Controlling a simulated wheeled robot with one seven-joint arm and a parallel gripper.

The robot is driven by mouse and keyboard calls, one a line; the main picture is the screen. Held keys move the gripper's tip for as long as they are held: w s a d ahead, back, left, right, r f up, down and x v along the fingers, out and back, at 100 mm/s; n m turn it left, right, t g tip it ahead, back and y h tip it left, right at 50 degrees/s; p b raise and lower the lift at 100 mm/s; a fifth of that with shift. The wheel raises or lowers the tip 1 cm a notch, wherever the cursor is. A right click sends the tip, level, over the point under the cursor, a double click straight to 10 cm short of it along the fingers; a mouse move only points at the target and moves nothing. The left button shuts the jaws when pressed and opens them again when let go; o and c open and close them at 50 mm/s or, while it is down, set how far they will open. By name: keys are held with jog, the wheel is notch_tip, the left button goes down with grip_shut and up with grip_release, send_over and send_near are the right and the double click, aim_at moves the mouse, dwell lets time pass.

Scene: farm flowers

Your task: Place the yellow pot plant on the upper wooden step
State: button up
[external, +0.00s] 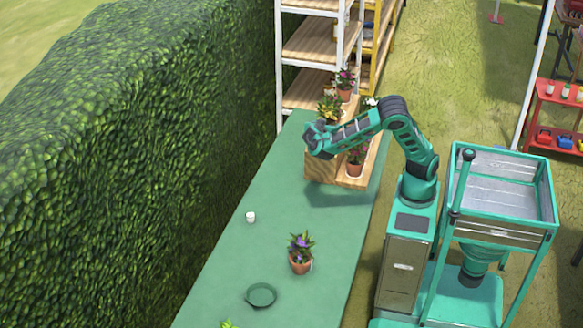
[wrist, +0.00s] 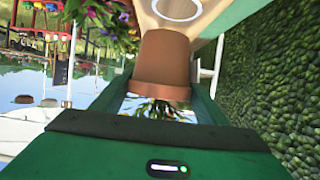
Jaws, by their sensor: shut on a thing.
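My gripper (external: 318,139) is over the far part of the green table, at the stepped wooden stand (external: 320,168). The yellow pot plant (external: 329,107) shows just behind my gripper, upright, with its pot mostly hidden by my arm. In the wrist view my gripper's dark green jaws are around its terracotta pot (wrist: 162,65), shut on it. The wrist picture is upside down, with the leaves below the pot. The pot's base is close to the pale wooden upper step, which bears a white ring (wrist: 178,8); I cannot tell whether they touch.
A purple-flowered pot (external: 355,168) stands on the lower step, close beside my arm. Another pink-flowered pot (external: 345,90) stands behind. On the table are a purple pot plant (external: 301,258), a green dish (external: 261,295) and a white cup (external: 250,217). A hedge (external: 120,160) borders the left.

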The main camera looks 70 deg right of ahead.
jog(key=shift+w+d+f, duration=0.2)
jog(key=shift+d+f, duration=0.45)
jog(key=shift+f, duration=0.45)
jog(key=shift+w+d+f, duration=0.25)
jog(key=shift+d+f, duration=0.4)
jog(key=shift+f, duration=0.4)
jog(key=shift+w+d+f, duration=0.2)
jog(key=shift+d+f, duration=0.45)
jog(key=shift+f, duration=0.45)
jog(key=o, duration=1.4)
jog(key=v, duration=1.2)
